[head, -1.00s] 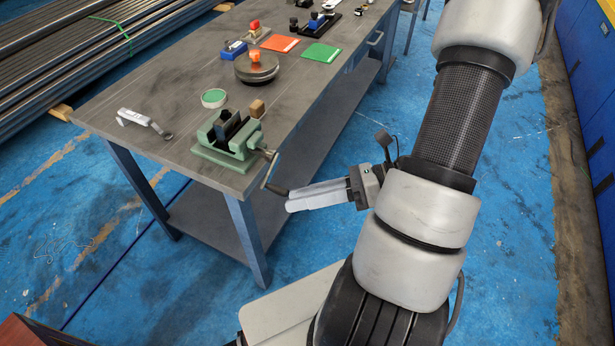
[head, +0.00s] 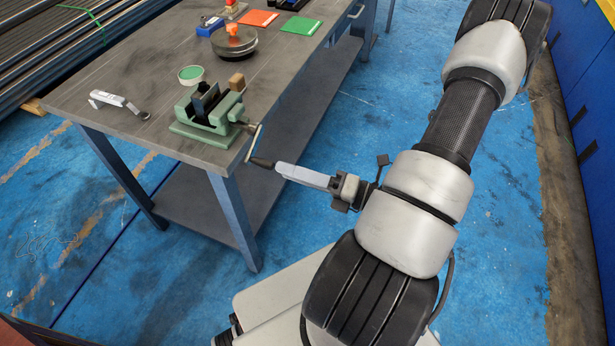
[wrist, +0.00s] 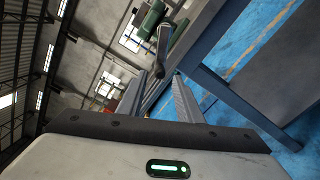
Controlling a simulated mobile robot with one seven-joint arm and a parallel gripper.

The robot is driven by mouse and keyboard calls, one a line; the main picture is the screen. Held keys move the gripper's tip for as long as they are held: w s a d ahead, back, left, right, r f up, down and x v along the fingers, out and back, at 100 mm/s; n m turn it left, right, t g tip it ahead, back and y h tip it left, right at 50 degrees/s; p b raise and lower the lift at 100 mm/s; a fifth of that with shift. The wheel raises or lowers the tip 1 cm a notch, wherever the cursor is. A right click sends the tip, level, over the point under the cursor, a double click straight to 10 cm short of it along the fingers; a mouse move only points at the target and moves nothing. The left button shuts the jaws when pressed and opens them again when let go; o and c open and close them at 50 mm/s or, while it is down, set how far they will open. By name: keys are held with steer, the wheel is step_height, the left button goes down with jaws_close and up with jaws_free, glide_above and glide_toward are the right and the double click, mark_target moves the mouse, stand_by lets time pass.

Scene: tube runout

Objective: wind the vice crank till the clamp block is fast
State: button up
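The green vice (head: 215,112) stands at the near corner of the workbench, with dark jaw faces (head: 203,103) and a gap between them. In the wrist view, my gripper (wrist: 158,72) is open, and the handle's end (wrist: 159,67) lies between the fingertips, with a gap visible on each side.
The workbench (head: 140,75) also holds a grey clamp-like tool (head: 118,101), a green-topped round tin (head: 191,75) and a dark round turntable (head: 235,47). A bench leg (head: 234,222) stands below the vice. Blue floor (head: 330,130) is open to the right.

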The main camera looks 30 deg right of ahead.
steer(key=x, duration=0.4)
steer(key=shift+a, duration=0.15)
jaws_close()
